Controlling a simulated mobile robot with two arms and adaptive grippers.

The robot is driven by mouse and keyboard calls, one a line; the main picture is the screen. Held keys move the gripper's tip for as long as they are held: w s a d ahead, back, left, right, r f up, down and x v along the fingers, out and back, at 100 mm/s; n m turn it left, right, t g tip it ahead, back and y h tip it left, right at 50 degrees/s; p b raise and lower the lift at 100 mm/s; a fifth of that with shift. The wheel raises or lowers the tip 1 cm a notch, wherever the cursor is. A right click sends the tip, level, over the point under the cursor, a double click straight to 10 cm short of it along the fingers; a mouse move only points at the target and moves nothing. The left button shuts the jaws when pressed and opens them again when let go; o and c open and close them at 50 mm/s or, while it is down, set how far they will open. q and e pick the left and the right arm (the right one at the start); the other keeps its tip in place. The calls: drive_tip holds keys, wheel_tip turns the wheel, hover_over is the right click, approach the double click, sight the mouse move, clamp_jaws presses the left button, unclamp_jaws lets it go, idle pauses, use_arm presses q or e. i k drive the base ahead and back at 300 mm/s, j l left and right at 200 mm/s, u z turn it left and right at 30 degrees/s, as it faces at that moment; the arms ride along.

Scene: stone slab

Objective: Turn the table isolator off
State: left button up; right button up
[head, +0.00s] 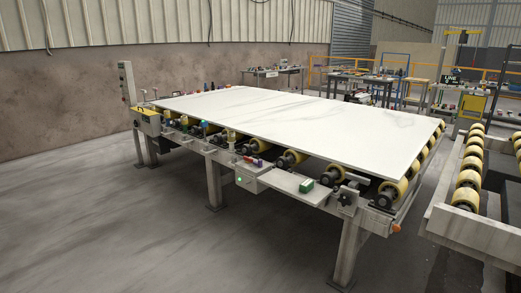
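The roller table (215,190) stands ahead, carrying a large white stone slab (290,118). A yellow box (148,122) is mounted at the table's far left corner, with a dark part on its top. I cannot tell for sure which of these is the isolator, and no switch position is readable. Neither of my grippers is in view.
A tall grey control post (127,84) rises behind the yellow box. A green box (306,186) lies on the table's side shelf. Another roller conveyor (466,180) stands at the right. Work benches (372,79) are at the back. The floor at front left is clear.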

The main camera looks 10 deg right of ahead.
sight(249, 161)
drive_tip(key=i+z, duration=0.2)
drive_tip(key=i, duration=1.1)
drive_tip(key=i+l+z, duration=0.1)
drive_tip(key=i, duration=1.3)
